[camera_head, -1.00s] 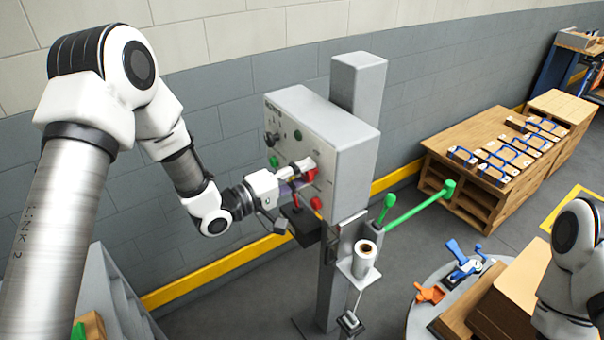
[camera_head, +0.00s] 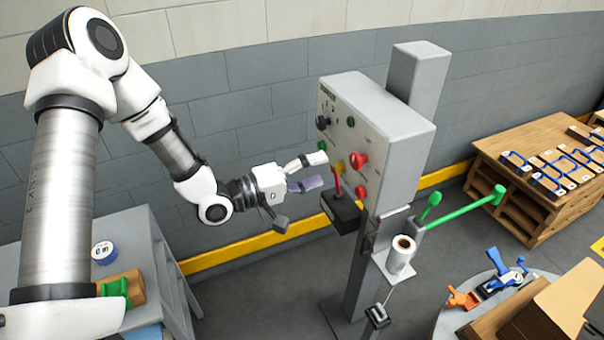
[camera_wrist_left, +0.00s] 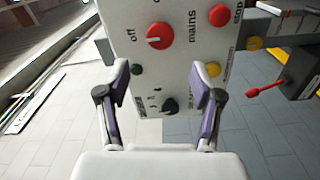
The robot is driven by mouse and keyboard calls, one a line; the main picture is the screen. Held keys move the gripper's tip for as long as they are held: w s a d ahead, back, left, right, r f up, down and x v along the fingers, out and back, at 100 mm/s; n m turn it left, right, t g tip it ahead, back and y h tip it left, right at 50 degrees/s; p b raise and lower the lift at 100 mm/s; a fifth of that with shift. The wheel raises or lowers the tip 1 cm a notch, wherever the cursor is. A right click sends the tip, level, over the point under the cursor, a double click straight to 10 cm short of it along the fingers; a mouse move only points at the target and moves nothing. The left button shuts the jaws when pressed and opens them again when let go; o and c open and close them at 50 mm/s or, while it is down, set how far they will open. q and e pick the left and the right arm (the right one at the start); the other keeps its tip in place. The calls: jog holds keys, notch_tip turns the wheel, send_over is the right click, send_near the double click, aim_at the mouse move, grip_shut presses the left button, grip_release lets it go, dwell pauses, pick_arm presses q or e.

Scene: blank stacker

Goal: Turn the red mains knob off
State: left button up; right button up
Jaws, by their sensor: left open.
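The red mains knob (camera_head: 359,160) is on the front of the grey control box (camera_head: 408,138). In the left wrist view, the knob (camera_wrist_left: 158,37) has a white mark on its left side, toward the word "off". My left gripper (camera_head: 316,170) is open and empty, in front of the box and apart from the knob. In the left wrist view its two fingers (camera_wrist_left: 160,85) are spread wide below the knob, with nothing between them. My right gripper is out of view.
A red stop button (camera_wrist_left: 219,15), a yellow button (camera_wrist_left: 213,68), a green button (camera_wrist_left: 137,69) and a black knob (camera_wrist_left: 169,105) sit near the red knob. A red-handled lever (camera_head: 336,183) stands on a black block (camera_head: 341,212) below. Green handles (camera_head: 455,212) stick out at right.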

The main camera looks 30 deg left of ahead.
pick_arm(q)
jog(key=v, duration=0.3)
jog(key=shift+s+a, duration=0.1)
jog(key=shift+s, duration=0.15)
jog(key=s+d+f+m+g+y+b, duration=0.15)
jog(key=s+d+f+g, duration=0.3)
jog(key=f, duration=0.85)
jog(key=s+d+f+g+y+b, duration=0.15)
jog(key=s+d+f+g, duration=0.35)
jog(key=f, duration=0.8)
jog(key=s+a+f+m+g+y, duration=0.2)
jog(key=s+a+f+m+y, duration=0.1)
jog(key=s, duration=0.5)
jog(key=s+a+f+m+g+y, duration=0.2)
jog(key=s+a+f+m+y, duration=0.1)
jog(key=s+a+f+y, duration=0.2)
jog(key=s+a+f, duration=0.1)
jog(key=s+f, duration=0.1)
jog(key=s, duration=0.1)
jog(key=shift+s+g, duration=0.15)
jog(key=shift+g, duration=0.2)
